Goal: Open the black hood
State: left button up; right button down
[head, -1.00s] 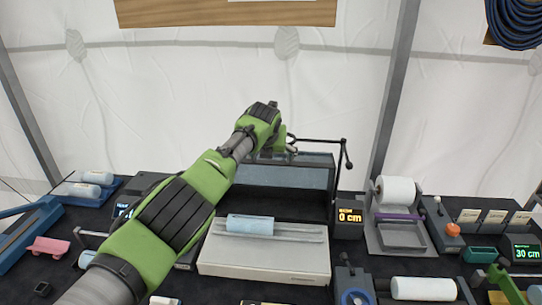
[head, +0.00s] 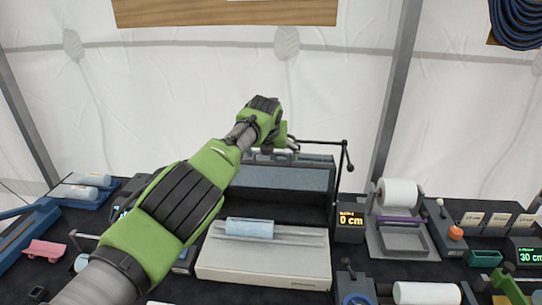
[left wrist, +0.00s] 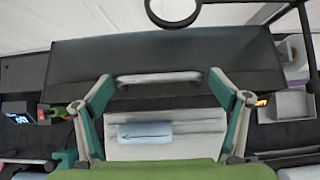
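The black hood (head: 305,178) stands behind the white tray unit (head: 262,266) in the head view. A dark opening shows below its grey-blue panel, and it looks raised. In the left wrist view the hood (left wrist: 215,58) is a wide dark panel with a pale bar handle (left wrist: 158,78) along its lower edge. My left gripper (left wrist: 165,108) is open, with its teal fingers apart on both sides below the handle, holding nothing visible. In the head view its fingers are mostly hidden behind my wrist near the hood's top edge. My right gripper is not in view.
A pale blue roll (head: 249,228) lies on the white unit. A thin black jointed rod (head: 345,158) rises right of the hood, beside a "0 cm" display (head: 350,220). A white roll holder (head: 398,192) stands further right. The table is crowded.

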pick_arm(q)
jog(key=shift+s, duration=0.2)
jog(key=shift+w, duration=0.1)
jog(key=shift+r, duration=0.3)
jog(key=v, duration=1.1)
jog(key=shift+s, duration=0.4)
